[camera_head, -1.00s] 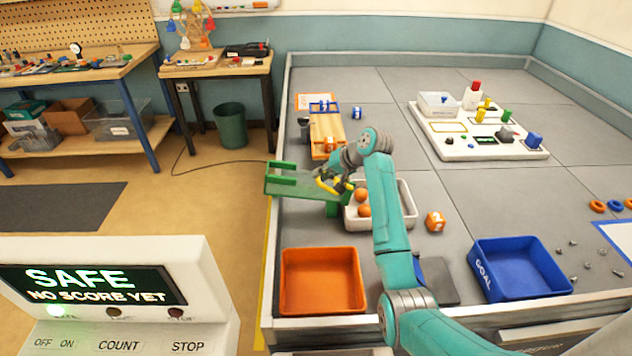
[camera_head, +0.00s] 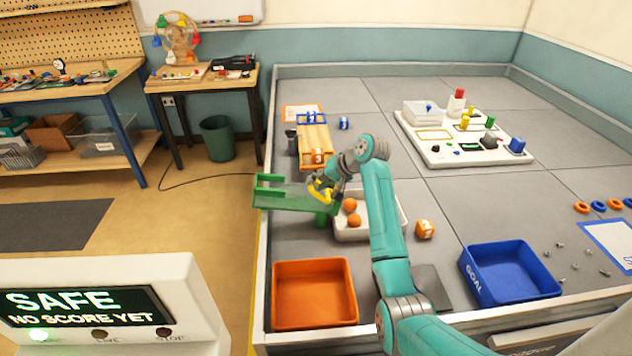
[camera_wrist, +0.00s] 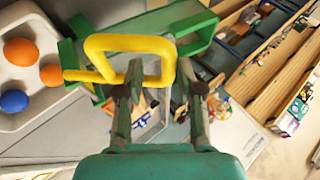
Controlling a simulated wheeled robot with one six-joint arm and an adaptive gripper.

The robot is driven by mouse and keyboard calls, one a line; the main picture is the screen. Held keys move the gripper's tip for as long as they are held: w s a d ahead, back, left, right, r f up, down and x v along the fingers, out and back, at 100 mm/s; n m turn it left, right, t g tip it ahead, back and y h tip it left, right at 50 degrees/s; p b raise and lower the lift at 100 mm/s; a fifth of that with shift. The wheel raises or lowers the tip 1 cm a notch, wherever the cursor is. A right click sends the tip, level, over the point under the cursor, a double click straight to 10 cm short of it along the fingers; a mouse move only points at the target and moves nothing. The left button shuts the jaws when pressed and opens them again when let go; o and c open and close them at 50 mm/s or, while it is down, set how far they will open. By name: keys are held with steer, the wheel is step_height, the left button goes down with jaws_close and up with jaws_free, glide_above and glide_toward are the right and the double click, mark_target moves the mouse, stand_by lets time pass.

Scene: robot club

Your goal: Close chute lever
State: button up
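The green chute (camera_head: 285,196) lies at the left edge of the grey field, and its right end reaches the white tray. Its yellow lever (camera_head: 318,190) is a bent loop at that right end. In the wrist view the lever (camera_wrist: 130,43) is in front of my fingers, with the green chute (camera_wrist: 195,30) behind. My gripper (camera_head: 325,183) is at the lever. In the wrist view my gripper (camera_wrist: 158,72) has its two fingers apart, with the right side of the loop between them, close to the right finger. Whether they touch is unclear.
A white tray (camera_head: 398,234) holding orange balls (camera_head: 353,221) is beside the chute; a blue ball (camera_wrist: 14,101) shows in the wrist view. An orange bin (camera_head: 315,262) is in front, a blue goal bin (camera_head: 510,290) at right. A numbered orange cube (camera_head: 425,229) lies near the tray.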

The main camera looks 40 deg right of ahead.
steer(key=shift+a+r, duration=0.1)
steer(key=shift+r, duration=0.05)
steer(key=v, duration=1.2)
stand_by(0.5)
